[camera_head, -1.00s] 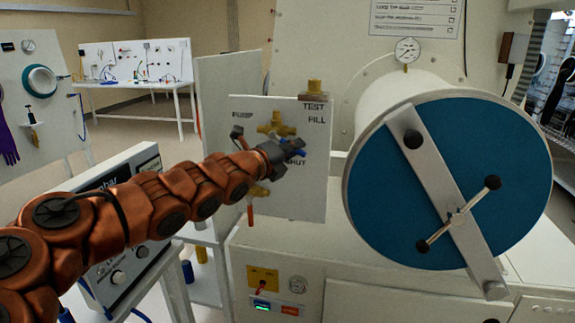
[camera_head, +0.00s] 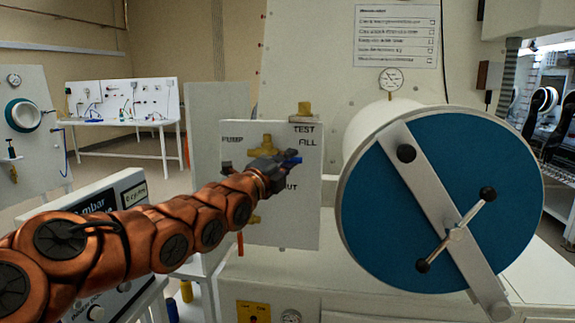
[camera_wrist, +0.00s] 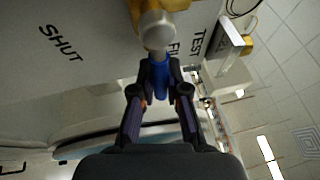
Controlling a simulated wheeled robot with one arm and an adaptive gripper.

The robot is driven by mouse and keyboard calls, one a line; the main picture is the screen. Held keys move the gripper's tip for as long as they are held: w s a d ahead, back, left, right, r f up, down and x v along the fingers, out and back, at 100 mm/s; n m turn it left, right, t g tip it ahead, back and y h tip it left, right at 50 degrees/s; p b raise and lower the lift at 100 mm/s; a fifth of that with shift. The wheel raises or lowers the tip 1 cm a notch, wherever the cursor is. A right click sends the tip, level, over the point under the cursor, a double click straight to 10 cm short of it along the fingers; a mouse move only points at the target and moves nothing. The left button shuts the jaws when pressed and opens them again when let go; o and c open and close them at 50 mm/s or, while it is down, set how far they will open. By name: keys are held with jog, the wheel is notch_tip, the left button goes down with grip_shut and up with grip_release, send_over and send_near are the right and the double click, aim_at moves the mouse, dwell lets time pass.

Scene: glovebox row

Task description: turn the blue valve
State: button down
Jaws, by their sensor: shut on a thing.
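The blue valve handle (camera_head: 293,160) is on the white valve panel (camera_head: 300,222), and its tip points right, below the FILL label. My gripper (camera_head: 279,166) reaches it from the left and hides most of the handle. In the wrist view, both fingers (camera_wrist: 159,78) are closed around the blue handle (camera_wrist: 158,72), just below a pale round metal fitting (camera_wrist: 155,28). The SHUT and TEST labels lie on either side of the fitting there.
Brass fittings (camera_head: 266,142) and a red handle (camera_head: 240,244) are on the same panel, close to my arm. A large round blue door (camera_head: 380,215) with a metal bar stands to the right. A display box (camera_head: 120,190) sits behind my arm.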

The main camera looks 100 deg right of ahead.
jog(key=shift+r+n, duration=0.15)
jog(key=shift+n, duration=0.15)
jog(key=c, duration=1.2)
grip_release()
jog(key=shift+o, duration=0.2)
jog(key=shift+w, duration=0.1)
jog(key=v, duration=1.2)
